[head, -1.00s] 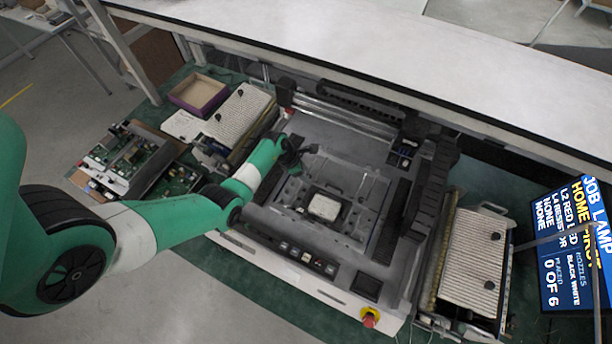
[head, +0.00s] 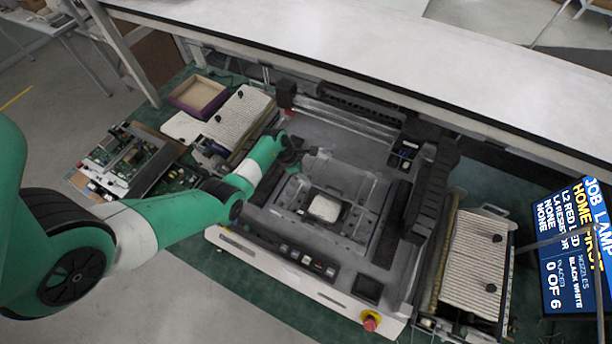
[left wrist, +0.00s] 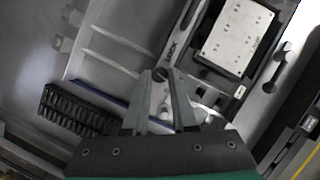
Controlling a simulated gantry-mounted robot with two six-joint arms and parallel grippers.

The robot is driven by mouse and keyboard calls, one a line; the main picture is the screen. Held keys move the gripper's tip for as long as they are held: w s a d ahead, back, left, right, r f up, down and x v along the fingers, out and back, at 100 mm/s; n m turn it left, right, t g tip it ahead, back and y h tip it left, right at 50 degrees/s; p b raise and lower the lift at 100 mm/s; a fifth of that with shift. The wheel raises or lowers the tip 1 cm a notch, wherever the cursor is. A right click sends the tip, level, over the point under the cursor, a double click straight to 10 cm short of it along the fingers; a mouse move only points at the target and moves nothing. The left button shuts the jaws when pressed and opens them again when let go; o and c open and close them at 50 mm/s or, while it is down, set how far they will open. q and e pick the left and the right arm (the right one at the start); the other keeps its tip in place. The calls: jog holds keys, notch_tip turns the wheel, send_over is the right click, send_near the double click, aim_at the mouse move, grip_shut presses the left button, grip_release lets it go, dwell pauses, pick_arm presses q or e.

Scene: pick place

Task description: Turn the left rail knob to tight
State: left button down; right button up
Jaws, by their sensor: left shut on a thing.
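My left gripper (head: 298,152) reaches over the left part of the grey machine bed. In the left wrist view its two fingers (left wrist: 161,76) come together at the tips, shut on a small dark round knob (left wrist: 160,74). Most of the knob is hidden by the fingers, and its turn position cannot be read. Small lettering lies on the bed just beyond it. In the head view the gripper hides the knob. My right gripper is in no view.
A pale block (head: 325,208) sits in the central fixture, right of the gripper. A dark slotted lever or knob (left wrist: 283,58) lies beyond that block. Ribbed feeder banks (head: 240,118) stand left and right (head: 474,258). A red stop button (head: 370,321) is at the front.

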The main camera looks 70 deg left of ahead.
pick_arm(q)
jog(key=shift+w+a+f+m+h+b, duration=0.1)
jog(key=shift+m+h+b, duration=0.1)
jog(key=shift+m+b, duration=0.3)
jog(key=shift+a+f+m+h+b, duration=0.1)
jog(key=shift+m+h+b, duration=0.1)
jog(key=shift+m, duration=0.5)
jog(key=shift+r+m, duration=0.2)
jog(key=shift+m, duration=0.2)
jog(key=shift+d, duration=0.1)
jog(key=c, duration=0.7)
grip_release()
jog(key=shift+g, duration=0.3)
